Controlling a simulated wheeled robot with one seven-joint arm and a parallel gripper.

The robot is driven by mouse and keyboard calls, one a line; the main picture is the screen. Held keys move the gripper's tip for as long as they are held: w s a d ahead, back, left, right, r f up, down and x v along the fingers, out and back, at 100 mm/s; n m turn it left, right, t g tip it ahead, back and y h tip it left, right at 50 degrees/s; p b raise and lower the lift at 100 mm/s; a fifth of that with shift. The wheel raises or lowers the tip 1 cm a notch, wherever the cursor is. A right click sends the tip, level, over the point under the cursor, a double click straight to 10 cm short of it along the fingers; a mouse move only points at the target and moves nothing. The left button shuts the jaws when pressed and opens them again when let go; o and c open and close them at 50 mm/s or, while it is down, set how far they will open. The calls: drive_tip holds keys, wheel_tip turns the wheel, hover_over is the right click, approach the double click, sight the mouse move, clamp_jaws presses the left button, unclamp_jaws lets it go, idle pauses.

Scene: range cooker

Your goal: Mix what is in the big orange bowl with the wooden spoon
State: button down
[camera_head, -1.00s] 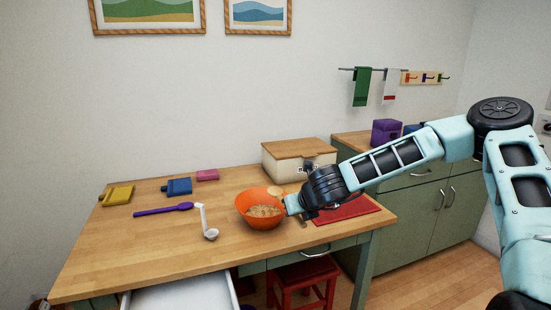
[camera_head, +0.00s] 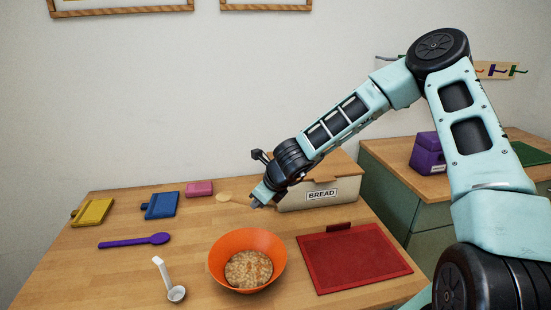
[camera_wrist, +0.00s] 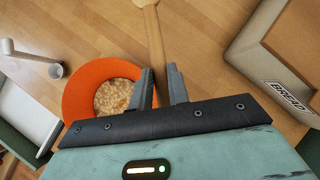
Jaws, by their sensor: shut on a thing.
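The big orange bowl (camera_head: 220,262) stands upright on the wooden table with a pale, lumpy mix inside; it also shows in the wrist view (camera_wrist: 78,82), left of my fingers. The wooden spoon (camera_wrist: 154,35) runs up from between my fingers in the wrist view, its wide end away from me. In the head view the spoon's wide end (camera_head: 226,197) shows behind the bowl. My gripper (camera_head: 257,204) is shut on the spoon's handle, beyond the bowl; its fingers (camera_wrist: 160,82) flank the handle. I cannot tell whether the spoon touches the table.
A bread box (camera_head: 318,195) stands just right of my gripper. A red mat (camera_head: 352,260) lies right of the bowl. A white ladle (camera_head: 172,290), a purple spoon (camera_head: 135,241) and yellow (camera_head: 92,211), blue (camera_head: 160,205) and pink (camera_head: 199,189) items lie left.

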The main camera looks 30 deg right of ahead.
drive_tip(key=s+d+r+n+g+p, duration=0.1)
drive_tip(key=s+r+n+p, duration=0.35)
drive_tip(key=n+p, duration=0.45)
drive_tip(key=s+r+n+g+p, duration=0.1)
drive_tip(key=s+r+n+p, duration=0.2)
drive_tip(key=r+n+p, duration=0.5)
drive_tip(key=shift+d+f+n+b, duration=0.1)
drive_tip(key=shift+f+n+b, duration=0.4)
drive_tip(key=shift+f+b, duration=2.55)
drive_tip(key=shift+d+f+n+b, duration=0.1)
drive_tip(key=shift+f+n+b, duration=0.4)
drive_tip(key=shift+f+b, duration=2.45)
wheel_tip(320, 180, down, 3)
drive_tip(key=p, duration=0.2)
drive_tip(key=shift+s+r+p, duration=0.15)
drive_tip(key=shift+r+p, duration=0.05)
drive_tip(key=shift+p, duration=0.15)
